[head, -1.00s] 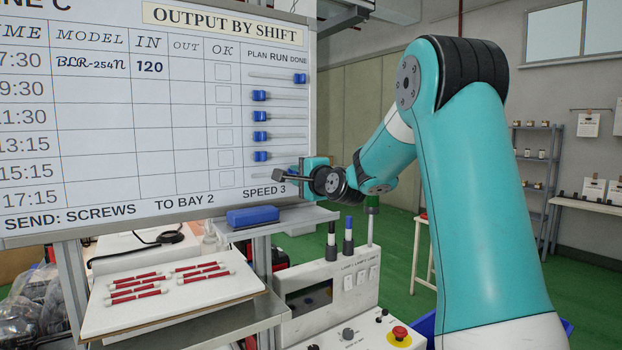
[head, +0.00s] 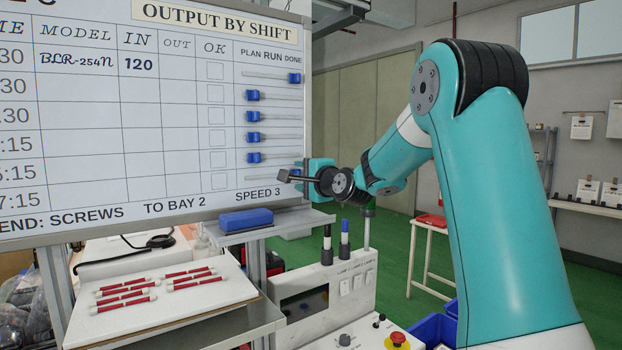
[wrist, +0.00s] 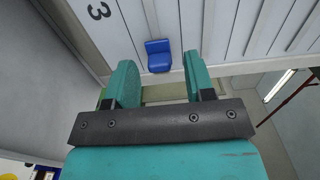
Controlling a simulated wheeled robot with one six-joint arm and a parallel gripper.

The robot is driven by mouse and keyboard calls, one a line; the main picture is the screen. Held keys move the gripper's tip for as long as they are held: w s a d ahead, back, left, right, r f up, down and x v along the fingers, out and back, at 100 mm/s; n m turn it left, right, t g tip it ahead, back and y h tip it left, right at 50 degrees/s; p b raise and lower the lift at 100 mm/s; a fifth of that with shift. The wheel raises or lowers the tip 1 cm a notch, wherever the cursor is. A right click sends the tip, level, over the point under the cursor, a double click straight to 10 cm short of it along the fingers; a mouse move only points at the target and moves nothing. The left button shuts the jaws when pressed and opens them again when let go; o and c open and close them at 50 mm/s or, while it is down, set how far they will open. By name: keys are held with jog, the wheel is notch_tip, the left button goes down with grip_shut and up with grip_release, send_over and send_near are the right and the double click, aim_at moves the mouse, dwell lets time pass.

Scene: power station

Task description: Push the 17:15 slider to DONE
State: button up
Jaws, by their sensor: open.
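The white shift board (head: 90,185) fills the left of the head view, with blue sliders on tracks under PLAN, RUN and DONE. In the wrist view a blue slider (wrist: 158,56), apparently the 17:15 one, sits on the track nearest the printed 3, close to the board's right edge, the DONE side. My gripper (wrist: 158,85) is open and empty there. The slider shows beyond the gap between its fingers, seemingly apart from them.
The 7:30 slider (head: 294,78) is at DONE; the sliders below it, such as the 15:15 one (head: 254,158), are at PLAN. A blue eraser (head: 246,219) lies on the ledge under the board.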

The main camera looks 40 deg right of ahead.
jog(key=s+a+b, duration=0.1)
jog(key=s+b, duration=0.6)
jog(key=s, duration=1)
jog(key=shift+s+a, duration=0.15)
jog(key=shift+a, duration=0.15)
jog(key=a+f+n+g+y, duration=0.4)
jog(key=a+f+n, duration=0.2)
jog(key=a, duration=0.4)
jog(key=a+f+n+g+y, duration=0.3)
jog(key=a+f+n, duration=0.25)
jog(key=a, duration=0.45)
jog(key=s+a+f+n+g, duration=0.5)
jog(key=s+a+n, duration=0.1)
jog(key=s, duration=0.3)
jog(key=s+a+f+n+g+h, duration=0.1)
jog(key=s+a+f+n+g, duration=0.5)
jog(key=s+n, duration=0.2)
jog(key=s, duration=0.2)
jog(key=shift+s+f+n, duration=0.2)
jog(key=shift+s+n, duration=0.1)
jog(key=shift+n, duration=0.05)
